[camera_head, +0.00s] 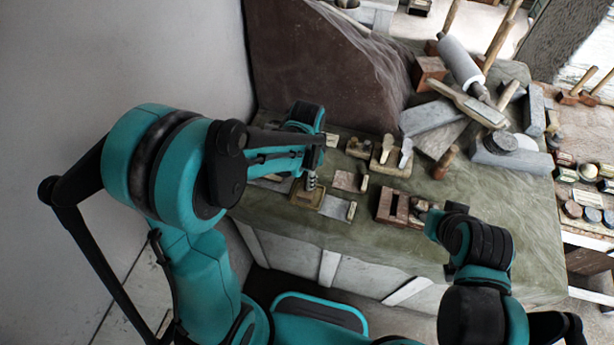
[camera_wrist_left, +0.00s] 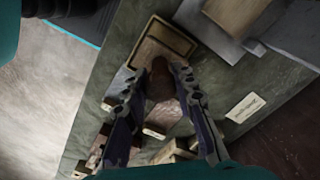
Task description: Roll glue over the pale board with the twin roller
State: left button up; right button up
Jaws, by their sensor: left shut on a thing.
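My left gripper (camera_head: 311,181) points down over a small yellow-rimmed tray (camera_head: 305,201) on the green worktop. In the left wrist view its fingers (camera_wrist_left: 165,85) are closed around a brown, handle-like piece (camera_wrist_left: 160,78), which I take for the twin roller; its rollers are not clear. The tray (camera_wrist_left: 187,40) lies just past the fingertips; contact cannot be told. A pale grey board (camera_head: 334,208) lies right of the tray, and a pinkish board (camera_head: 346,180) lies behind that. My right gripper (camera_head: 447,214) hangs by the front of the worktop, its jaw opening unclear.
A brick-red frame (camera_head: 392,207) stands right of the boards. Small wooden holders (camera_head: 390,158) stand behind, before a large brown slab (camera_head: 320,70). Grey blocks, mallets and a large roller (camera_head: 460,62) crowd the back right. Bare worktop (camera_head: 500,215) lies at the right.

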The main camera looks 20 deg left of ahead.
pick_arm(q)
jog(key=shift+f+b, duration=0.35)
jog(key=shift+b, duration=0.05)
dwell(1.4)
jog(key=shift+r+p, duration=2.6)
jog(key=shift+r, duration=0.95)
jog(key=shift+f, duration=0.1)
